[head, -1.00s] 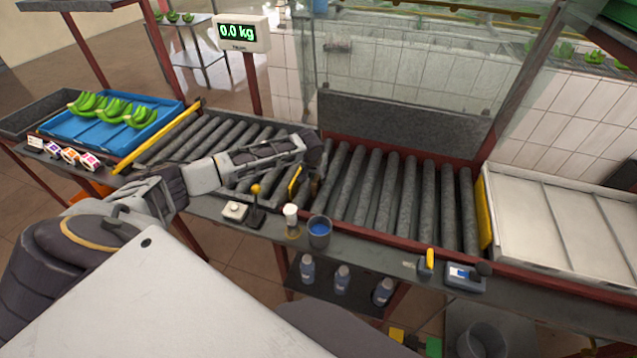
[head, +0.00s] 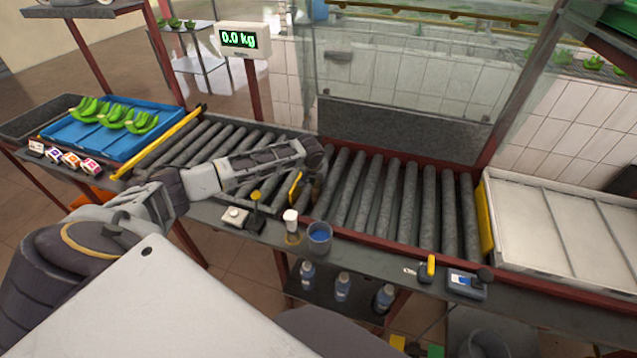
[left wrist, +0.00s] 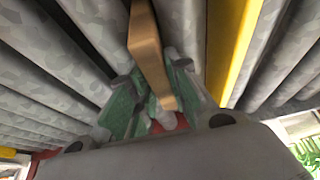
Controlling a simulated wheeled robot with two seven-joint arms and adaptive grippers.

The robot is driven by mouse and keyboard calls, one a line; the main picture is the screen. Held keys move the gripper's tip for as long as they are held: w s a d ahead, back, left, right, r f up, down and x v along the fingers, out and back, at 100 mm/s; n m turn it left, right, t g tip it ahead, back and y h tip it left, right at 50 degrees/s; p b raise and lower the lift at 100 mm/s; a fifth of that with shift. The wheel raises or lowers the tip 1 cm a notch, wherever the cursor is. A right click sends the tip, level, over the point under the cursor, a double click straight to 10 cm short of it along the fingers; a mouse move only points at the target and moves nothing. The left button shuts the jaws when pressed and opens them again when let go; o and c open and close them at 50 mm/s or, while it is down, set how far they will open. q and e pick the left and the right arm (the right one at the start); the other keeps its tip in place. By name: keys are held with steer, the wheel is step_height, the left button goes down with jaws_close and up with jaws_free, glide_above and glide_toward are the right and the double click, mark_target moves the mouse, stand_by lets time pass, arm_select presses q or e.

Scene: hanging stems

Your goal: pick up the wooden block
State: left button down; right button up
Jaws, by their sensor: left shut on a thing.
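My left gripper (head: 313,178) is over the roller conveyor, at the short yellow bar near the middle of the head view. In the left wrist view its green-padded fingers (left wrist: 150,98) are shut on the wooden block (left wrist: 147,45), a long tan piece that sticks out past the fingertips. Grey rollers lie behind it; I cannot tell whether the block touches them. In the head view the gripper and forearm largely hide the block. My right gripper is not in view.
The roller conveyor (head: 400,200) runs across, with a white tray (head: 560,225) at right and a blue crate (head: 70,140) of green bananas at left. A lever (head: 255,205), a white-capped bottle (head: 290,225) and a blue-filled cup (head: 319,238) stand close below my forearm.

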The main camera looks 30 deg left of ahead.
arm_select(q)
step_height(320, 180, up, 10)
steer(key=shift+r+b, duration=0.1)
steer(key=shift+b, duration=0.3)
